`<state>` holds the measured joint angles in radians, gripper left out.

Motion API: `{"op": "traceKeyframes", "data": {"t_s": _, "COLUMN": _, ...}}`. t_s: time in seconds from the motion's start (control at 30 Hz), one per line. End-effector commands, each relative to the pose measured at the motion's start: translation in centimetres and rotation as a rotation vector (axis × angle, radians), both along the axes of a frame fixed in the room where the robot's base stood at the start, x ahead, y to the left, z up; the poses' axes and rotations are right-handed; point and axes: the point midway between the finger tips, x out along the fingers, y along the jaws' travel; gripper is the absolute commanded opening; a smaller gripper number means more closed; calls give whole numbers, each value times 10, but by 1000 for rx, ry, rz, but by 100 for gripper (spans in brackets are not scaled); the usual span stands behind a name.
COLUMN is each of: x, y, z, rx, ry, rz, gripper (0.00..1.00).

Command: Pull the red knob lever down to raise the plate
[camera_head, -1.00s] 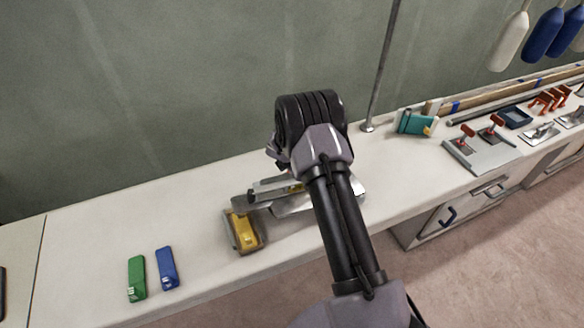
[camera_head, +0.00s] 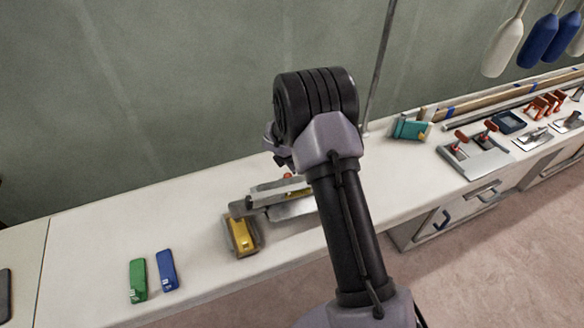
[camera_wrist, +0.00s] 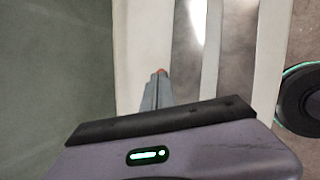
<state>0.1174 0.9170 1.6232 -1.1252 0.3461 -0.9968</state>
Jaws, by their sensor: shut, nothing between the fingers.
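A small red knob (camera_head: 287,177) shows just left of my arm in the head view, above a metal fixture with a flat silver plate (camera_head: 292,208). My arm hides the fixture's right part. A yellow block (camera_head: 241,236) sits at its left end. In the wrist view, my gripper (camera_wrist: 159,78) is shut and empty, its narrow grey fingers together. A small reddish spot shows at the fingertips, likely the knob; I cannot tell whether they touch. The head view mostly hides the fingers behind my wrist.
A green block (camera_head: 138,280) and a blue block (camera_head: 168,270) lie on the white bench (camera_head: 95,245) at left. A thin upright pole (camera_head: 381,70) stands behind my arm. A teal item (camera_head: 411,129) and a grey tray (camera_head: 475,158) are to the right.

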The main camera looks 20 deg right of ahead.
Motion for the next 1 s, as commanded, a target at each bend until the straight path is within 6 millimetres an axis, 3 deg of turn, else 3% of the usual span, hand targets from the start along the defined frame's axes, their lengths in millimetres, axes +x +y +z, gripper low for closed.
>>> {"op": "traceKeyframes", "data": {"t_s": 0.03, "x": -3, "y": -1, "z": 12, "rx": 0, "ry": -1, "rz": -1, "gripper": 0}}
{"op": "traceKeyframes", "data": {"t_s": 0.2, "x": -10, "y": -2, "z": 30, "rx": -1, "ry": -2, "rz": 0, "gripper": 0}}
{"op": "traceKeyframes", "data": {"t_s": 0.77, "x": -12, "y": -2, "z": 37, "rx": 4, "ry": -10, "rz": -14, "gripper": 0}}
{"op": "traceKeyframes", "data": {"t_s": 0.87, "x": -23, "y": 2, "z": 78, "rx": 62, "ry": -81, "rz": -174, "gripper": 0}}
{"op": "traceKeyframes", "data": {"t_s": 0.97, "x": -68, "y": 16, "z": 149, "rx": 223, "ry": -211, "rz": -523, "gripper": 0}}
{"op": "traceKeyframes", "data": {"t_s": 1.0, "x": -95, "y": 26, "z": 174, "rx": 311, "ry": -262, "rz": -681, "gripper": 0}}
